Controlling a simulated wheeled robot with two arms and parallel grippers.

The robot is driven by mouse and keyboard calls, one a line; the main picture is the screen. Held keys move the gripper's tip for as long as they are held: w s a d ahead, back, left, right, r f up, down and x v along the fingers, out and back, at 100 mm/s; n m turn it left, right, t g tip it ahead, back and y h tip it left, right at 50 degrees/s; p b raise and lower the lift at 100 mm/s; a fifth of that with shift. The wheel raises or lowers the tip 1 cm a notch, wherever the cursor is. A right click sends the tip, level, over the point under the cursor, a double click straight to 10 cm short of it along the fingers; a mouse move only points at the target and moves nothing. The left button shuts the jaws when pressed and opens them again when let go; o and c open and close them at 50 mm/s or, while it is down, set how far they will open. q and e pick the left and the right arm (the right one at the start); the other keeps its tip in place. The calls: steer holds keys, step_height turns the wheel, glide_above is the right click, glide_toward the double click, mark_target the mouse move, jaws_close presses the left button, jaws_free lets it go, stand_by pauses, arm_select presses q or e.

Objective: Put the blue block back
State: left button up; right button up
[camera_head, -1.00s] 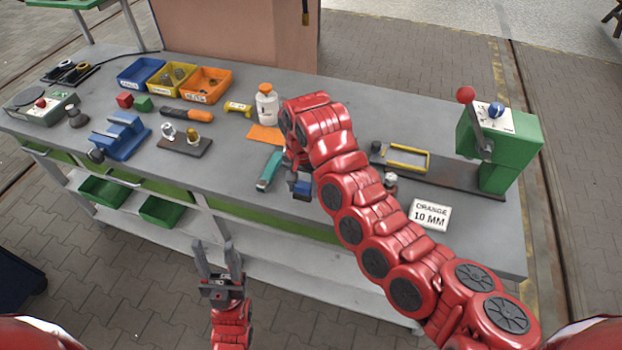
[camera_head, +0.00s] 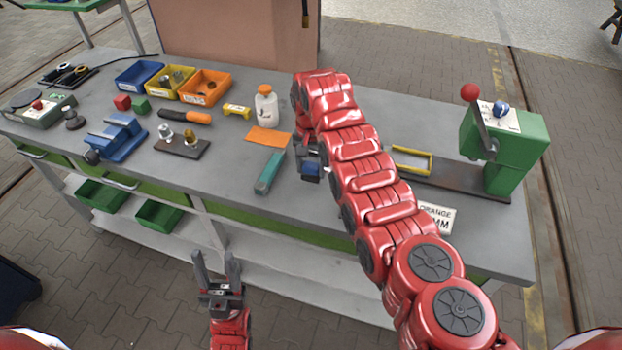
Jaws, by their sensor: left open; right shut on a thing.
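The blue block (camera_head: 311,170) is held in my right gripper (camera_head: 308,157), which is shut on it above the front middle of the bench. The arm hides part of the gripper, and I cannot tell whether the block touches the bench top. My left gripper (camera_head: 217,266) is open and empty, low in front of the bench.
Left of the held block lie a teal-handled tool (camera_head: 269,173) and an orange sheet (camera_head: 268,137). A white bottle (camera_head: 266,107) stands behind. A blue vise (camera_head: 120,140) and a dark plate with fittings (camera_head: 182,147) are further left. A green lever press (camera_head: 515,150) stands right.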

mark_target(311, 176)
steer(key=shift+f+p, duration=0.75)
steer(key=shift+p, duration=0.5)
steer(key=shift+f, duration=0.95)
steer(key=shift+f, duration=0.1)
steer(key=shift+f+b, duration=0.15)
steer(key=shift+b, duration=0.15)
steer(key=o, duration=1.3)
